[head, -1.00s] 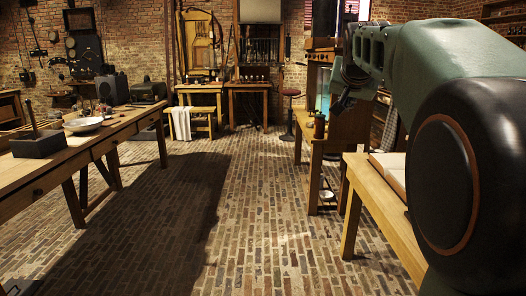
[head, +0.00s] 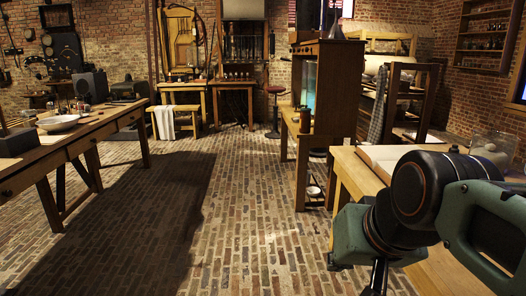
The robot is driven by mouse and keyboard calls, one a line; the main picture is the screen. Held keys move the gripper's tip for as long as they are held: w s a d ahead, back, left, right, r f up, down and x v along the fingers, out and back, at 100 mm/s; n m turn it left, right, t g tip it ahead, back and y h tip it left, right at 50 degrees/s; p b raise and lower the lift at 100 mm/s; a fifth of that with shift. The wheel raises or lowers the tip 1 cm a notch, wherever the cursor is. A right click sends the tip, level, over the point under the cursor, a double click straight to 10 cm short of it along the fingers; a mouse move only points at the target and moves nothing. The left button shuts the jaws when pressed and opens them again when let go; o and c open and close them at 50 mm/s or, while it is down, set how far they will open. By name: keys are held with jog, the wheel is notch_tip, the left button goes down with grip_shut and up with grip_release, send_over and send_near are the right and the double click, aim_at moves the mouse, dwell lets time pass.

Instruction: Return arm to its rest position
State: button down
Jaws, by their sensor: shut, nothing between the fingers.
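My arm is at the lower right in the head view, folded low in front of the right workbench (head: 347,172). Its green links and a round black joint with a thin orange ring show. A green wrist-side part sits left of the joint, and a dark slim part runs down out of the bottom edge. The fingertips do not show, and no object is seen held by the arm.
An open book (head: 380,157) and a clear glass jar (head: 493,147) are on the right workbench close to my arm. A wooden cabinet (head: 335,90) stands behind. A long table (head: 75,145) with a white bowl (head: 57,123) is left. The brick floor between is clear.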

jog(key=s+d+f+g+h+b, duration=0.1)
jog(key=s+d+f, duration=0.1)
jog(key=s+f, duration=0.5)
notch_tip(320, 180, up, 38)
jog(key=w+p, duration=0.2)
jog(key=p, duration=3.6)
jog(key=shift+a, duration=0.3)
